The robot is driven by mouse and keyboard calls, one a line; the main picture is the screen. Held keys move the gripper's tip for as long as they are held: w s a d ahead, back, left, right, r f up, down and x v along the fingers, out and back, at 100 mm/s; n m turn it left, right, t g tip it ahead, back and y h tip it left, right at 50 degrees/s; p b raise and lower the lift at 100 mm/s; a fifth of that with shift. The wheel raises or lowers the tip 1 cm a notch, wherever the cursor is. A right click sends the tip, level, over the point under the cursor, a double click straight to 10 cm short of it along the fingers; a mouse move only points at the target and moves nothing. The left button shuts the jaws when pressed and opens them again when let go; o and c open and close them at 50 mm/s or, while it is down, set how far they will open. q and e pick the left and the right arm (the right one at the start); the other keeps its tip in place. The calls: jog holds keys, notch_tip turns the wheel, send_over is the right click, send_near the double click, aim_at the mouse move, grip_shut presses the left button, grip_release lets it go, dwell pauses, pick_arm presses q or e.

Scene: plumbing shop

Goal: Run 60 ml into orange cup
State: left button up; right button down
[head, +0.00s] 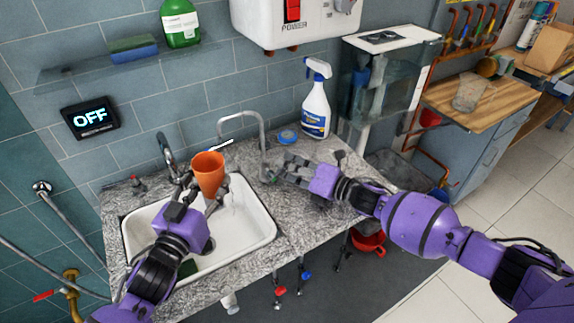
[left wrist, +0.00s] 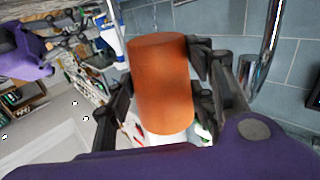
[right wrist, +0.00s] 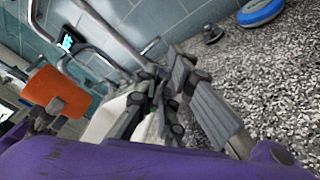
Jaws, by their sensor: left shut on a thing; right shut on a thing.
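The orange cup (head: 208,172) is held upright over the white sink (head: 262,238), close to the spout of the slim gooseneck tap (head: 263,140). My left gripper (head: 203,186) is shut around the cup's sides; the left wrist view also shows the cup (left wrist: 163,85) between the fingers. The inside of the cup is not clear to see. My right gripper (head: 276,172) is shut at the base of the gooseneck tap, on a small part, seemingly its handle, with a bit of green showing. The fingers mostly hide this part in the right wrist view. No water stream can be made out.
A wall display (head: 90,117) reads OFF. Another tap (head: 168,155) stands behind the sink's left side. A spray bottle (head: 316,100) and a blue round object (head: 287,137) stand on the granite counter (head: 345,160). A white heater box (head: 295,20) hangs above.

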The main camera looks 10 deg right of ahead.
jog(key=shift+r, duration=0.15)
jog(key=c, duration=1.8)
grip_release()
jog(key=shift+c, duration=0.2)
jog(key=v, duration=1.2)
